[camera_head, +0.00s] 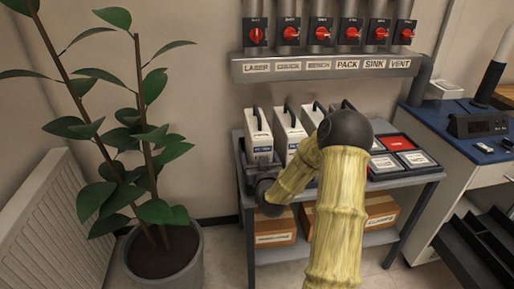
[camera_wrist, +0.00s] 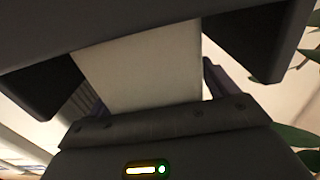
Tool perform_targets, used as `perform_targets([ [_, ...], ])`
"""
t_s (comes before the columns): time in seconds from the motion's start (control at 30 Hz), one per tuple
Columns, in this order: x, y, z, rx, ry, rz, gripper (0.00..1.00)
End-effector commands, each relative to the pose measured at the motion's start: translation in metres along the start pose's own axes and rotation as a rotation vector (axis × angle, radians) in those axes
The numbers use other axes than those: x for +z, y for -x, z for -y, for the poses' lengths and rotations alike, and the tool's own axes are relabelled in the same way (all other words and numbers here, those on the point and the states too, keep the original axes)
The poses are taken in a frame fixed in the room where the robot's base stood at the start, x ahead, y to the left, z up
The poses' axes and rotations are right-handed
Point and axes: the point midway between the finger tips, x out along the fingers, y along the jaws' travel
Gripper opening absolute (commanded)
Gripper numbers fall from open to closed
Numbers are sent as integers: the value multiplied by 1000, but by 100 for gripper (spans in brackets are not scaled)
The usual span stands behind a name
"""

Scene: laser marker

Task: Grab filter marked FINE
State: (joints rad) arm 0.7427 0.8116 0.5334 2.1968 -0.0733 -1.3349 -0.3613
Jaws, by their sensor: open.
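Several white box filters with black handles stand in a row on the grey table. I cannot make out which one is marked FINE. My gripper (camera_head: 262,171) is low in front of the leftmost filter. In the wrist view my gripper (camera_wrist: 155,70) is open, with a plain pale surface between its dark fingers; I cannot tell whether they touch it.
The grey table (camera_head: 410,179) also holds flat framed panels (camera_head: 389,163) at right. Cardboard boxes (camera_head: 275,228) sit on its lower shelf. A potted plant (camera_head: 160,255) and a radiator (camera_head: 58,220) stand at left. A blue-topped bench (camera_head: 440,123) is at right. Red switches (camera_head: 320,33) line the wall above.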

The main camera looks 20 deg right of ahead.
Motion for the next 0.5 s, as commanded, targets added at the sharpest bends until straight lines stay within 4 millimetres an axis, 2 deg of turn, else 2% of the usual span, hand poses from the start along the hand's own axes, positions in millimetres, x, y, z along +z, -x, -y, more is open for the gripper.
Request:
perform_targets([
  [0.4, 0, 0, 0, 0, 0, 0, 85],
  [0.5, 0, 0, 0, 0, 0, 0, 68],
])
